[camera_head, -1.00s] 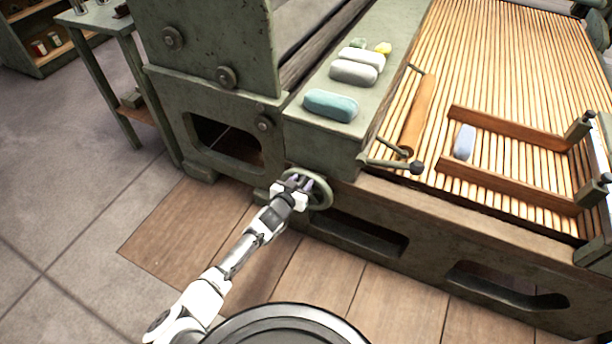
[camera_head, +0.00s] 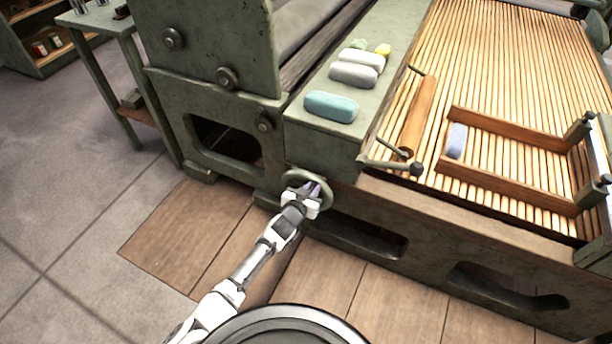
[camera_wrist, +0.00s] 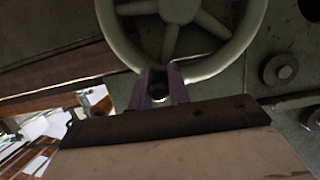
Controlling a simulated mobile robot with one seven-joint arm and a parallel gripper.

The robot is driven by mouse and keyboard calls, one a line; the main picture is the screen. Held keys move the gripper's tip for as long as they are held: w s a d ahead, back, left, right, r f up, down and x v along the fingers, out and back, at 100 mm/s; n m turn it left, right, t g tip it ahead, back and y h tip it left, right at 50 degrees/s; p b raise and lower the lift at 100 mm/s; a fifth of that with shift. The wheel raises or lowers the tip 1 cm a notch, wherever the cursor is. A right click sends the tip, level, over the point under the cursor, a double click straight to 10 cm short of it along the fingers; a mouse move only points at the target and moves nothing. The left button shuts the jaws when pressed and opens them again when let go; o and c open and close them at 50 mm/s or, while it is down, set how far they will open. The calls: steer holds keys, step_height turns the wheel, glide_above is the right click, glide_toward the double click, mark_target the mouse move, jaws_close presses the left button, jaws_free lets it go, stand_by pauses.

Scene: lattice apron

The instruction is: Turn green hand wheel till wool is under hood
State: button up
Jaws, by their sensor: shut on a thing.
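The green hand wheel (camera_head: 326,190) is on the side of the green machine, below its flat top. My gripper (camera_head: 312,190) is shut on the wheel's rim, low on the wheel; in the wrist view its two purple fingers (camera_wrist: 160,90) close around the lower rim of the wheel (camera_wrist: 240,45). A pale blue-grey wool piece (camera_head: 456,141) lies on the slatted apron (camera_head: 480,60), between two wooden rails, near their left ends. Which part is the hood is not certain; the green cover (camera_head: 335,140) stands to the left of the apron.
A teal roll (camera_head: 331,106), grey and white rolls (camera_head: 354,74) and small green and yellow pieces (camera_head: 383,49) lie on the cover's top. A side table (camera_head: 110,20) stands at left.

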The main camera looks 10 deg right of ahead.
mark_target(329, 199)
steer(key=shift+s+d+f+b, duration=0.35)
steer(key=shift+s+d+f, duration=0.1)
steer(key=shift+d+f, duration=0.15)
steer(key=shift+s+d+f+b, duration=0.35)
steer(key=shift+s+d+f, duration=0.1)
steer(key=shift+d, duration=0.25)
steer(key=shift+s+d+f+b, duration=0.15)
steer(key=shift+d+f+b, duration=0.1)
steer(key=shift+f+b, duration=0.25)
steer(key=shift+s+d+f+b, duration=0.25)
steer(key=shift+f+b, duration=0.1)
steer(key=shift+f, duration=0.25)
steer(key=shift+s+d+f+b, duration=0.1)
steer(key=shift+d+f+b, duration=0.15)
steer(key=shift+f+b, duration=0.25)
steer(key=shift+f, duration=0.1)
